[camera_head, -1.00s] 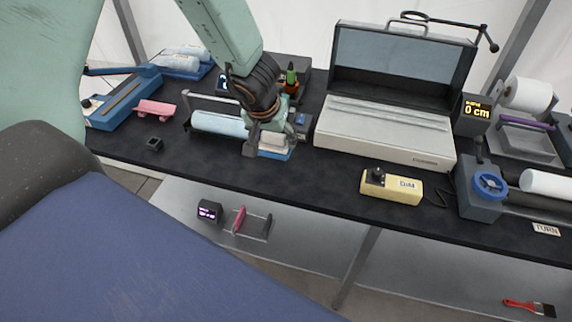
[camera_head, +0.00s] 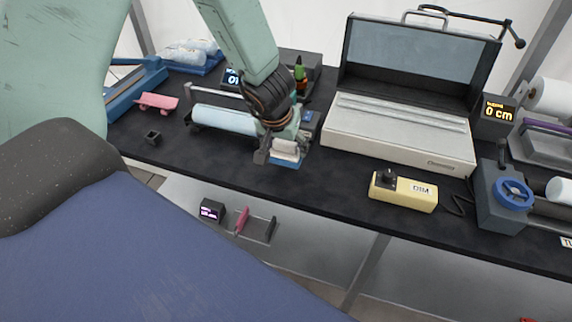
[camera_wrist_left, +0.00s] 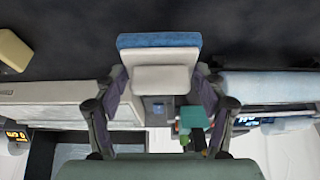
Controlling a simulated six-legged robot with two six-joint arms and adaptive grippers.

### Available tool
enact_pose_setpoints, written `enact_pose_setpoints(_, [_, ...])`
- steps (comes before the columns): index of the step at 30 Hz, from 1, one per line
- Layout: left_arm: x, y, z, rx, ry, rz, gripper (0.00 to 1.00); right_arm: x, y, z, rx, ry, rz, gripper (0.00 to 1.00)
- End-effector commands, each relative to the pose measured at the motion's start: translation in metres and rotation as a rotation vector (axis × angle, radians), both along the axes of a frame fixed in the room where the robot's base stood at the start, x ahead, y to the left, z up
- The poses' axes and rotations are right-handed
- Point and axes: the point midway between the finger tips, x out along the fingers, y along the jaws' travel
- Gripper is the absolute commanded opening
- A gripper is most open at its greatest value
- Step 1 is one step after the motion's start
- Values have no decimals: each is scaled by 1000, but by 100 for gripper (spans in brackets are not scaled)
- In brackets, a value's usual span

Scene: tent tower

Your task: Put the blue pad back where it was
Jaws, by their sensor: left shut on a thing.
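The blue pad (camera_head: 285,164) has a blue face and a pale grey body and handle. My left gripper (camera_head: 281,150) is shut on it, over the dark table near its front edge, between the white roller and the open case. In the left wrist view the pad (camera_wrist_left: 158,41) sits between the two fingers (camera_wrist_left: 160,80), its blue face pointing away from the wrist. A small gap between pad and table cannot be judged. My right gripper is out of view.
The white roller (camera_head: 225,120) is left of the gripper and the open grey case (camera_head: 395,135) is right. A yellow box with a knob (camera_head: 403,191) stands at the front. Bare table lies in front.

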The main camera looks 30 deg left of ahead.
Motion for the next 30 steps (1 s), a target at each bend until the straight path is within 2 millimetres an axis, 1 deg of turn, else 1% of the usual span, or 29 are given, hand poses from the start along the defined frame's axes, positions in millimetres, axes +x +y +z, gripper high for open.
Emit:
enact_pose_setpoints(1, [1, 0, -7, 0, -1, 0, 41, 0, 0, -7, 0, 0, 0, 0])
enact_pose_setpoints(7, [2, 0, -15, 0, -1, 0, 41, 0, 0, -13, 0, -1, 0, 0])
enact_pose_setpoints(15, [4, 0, -44, 1, -1, 0, 41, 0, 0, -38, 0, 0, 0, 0])
enact_pose_setpoints(24, [4, 0, -43, 0, -1, 0, 41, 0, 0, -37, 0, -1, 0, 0])
enact_pose_setpoints(30, [4, 0, -49, 0, -1, 1, 41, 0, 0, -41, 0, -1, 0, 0])
